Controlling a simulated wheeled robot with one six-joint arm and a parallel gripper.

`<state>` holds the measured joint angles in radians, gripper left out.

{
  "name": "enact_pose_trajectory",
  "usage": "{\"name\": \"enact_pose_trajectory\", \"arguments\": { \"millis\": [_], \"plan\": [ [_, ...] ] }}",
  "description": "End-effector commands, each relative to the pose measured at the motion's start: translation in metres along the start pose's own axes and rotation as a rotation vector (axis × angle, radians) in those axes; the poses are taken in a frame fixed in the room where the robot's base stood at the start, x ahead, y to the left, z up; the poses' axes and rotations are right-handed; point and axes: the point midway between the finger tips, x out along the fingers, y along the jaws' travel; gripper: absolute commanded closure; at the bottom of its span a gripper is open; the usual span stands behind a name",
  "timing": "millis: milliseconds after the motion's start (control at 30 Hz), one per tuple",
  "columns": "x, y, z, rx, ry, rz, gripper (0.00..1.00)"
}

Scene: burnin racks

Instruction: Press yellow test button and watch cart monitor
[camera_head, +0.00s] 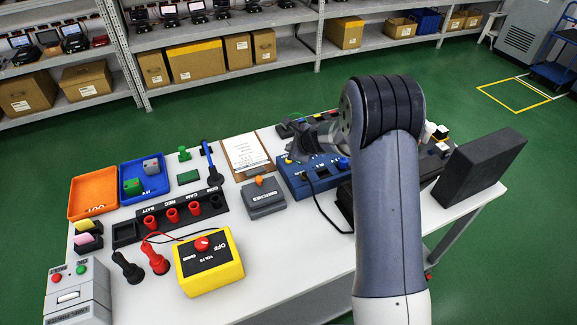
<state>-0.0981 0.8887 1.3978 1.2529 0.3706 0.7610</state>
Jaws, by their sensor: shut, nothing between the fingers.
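A blue test box (300,184) stands near the back middle of the white table, with a small yellow button (289,160) at its left end and a blue knob (343,163) at its right. My gripper (297,150) is shut and empty, close to the yellow button. I cannot tell whether it touches it. My own arm hides part of the box. A dark slab (480,165), possibly the monitor, stands tilted at the table's right end. No screen face shows on it.
A clipboard (246,152), a grey box with an orange knob (263,196), a yellow meter (209,263) and red and black plugs crowd the table. Orange (92,211) and blue trays lie at the left. A blue cart (556,72) stands far right on green floor.

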Motion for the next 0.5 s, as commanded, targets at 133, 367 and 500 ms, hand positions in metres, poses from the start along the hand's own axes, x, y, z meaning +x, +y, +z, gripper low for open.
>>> {"name": "enact_pose_trajectory", "arguments": {
  "millis": [133,367,500],
  "plan": [
    [0.0127,0.009,-0.0092,0.0,0.0,-0.001,1.0],
    [0.0147,0.0103,-0.0106,-0.001,-0.001,-0.001,1.0],
    [0.0143,0.0101,-0.0103,-0.001,0.0,-0.001,1.0]
  ]
}}
